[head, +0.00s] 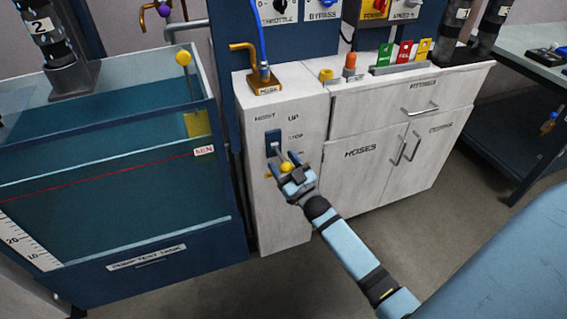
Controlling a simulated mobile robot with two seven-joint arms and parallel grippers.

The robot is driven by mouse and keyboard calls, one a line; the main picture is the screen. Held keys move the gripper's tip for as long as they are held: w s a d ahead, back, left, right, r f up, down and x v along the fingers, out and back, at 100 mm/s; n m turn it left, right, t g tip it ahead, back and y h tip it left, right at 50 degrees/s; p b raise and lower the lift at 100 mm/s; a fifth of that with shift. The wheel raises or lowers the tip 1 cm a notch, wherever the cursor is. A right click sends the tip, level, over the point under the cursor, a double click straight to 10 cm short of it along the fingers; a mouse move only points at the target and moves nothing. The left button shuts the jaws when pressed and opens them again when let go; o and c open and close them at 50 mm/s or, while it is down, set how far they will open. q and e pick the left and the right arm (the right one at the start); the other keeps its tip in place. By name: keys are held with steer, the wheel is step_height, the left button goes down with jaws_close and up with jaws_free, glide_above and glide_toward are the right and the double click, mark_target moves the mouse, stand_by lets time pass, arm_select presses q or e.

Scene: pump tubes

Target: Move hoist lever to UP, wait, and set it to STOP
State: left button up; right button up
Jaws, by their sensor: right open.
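The hoist lever has a yellow ball knob (286,167) on a short grey rod. It comes out of a dark blue slotted plate (273,142) on the front of a white cabinet (302,219). Labels HOIST, UP and STOP show on the cabinet, and the knob sits below the STOP label. My right gripper (290,173) is at the knob with its fingers open around or just beside it. I cannot tell whether the fingers touch it. The gripper hides the cabinet face below the knob. My left gripper is not in view.
The pump test tank (148,263) with a MIN line stands to the left. A brass fitting with a blue hose (263,75) tops the white cabinet. The hoses cabinet (365,160) stands to the right, with projecting door handles. Open floor (440,240) lies in front.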

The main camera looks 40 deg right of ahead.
arm_select(q)
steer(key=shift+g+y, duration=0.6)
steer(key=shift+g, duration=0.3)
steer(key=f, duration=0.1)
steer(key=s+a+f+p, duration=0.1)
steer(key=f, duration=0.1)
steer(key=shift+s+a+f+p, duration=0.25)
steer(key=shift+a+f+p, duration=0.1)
steer(key=shift+p, duration=0.05)
arm_select(e)
steer(key=v, duration=1.4)
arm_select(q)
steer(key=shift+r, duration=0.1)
arm_select(e)
steer(key=shift+r, duration=0.1)
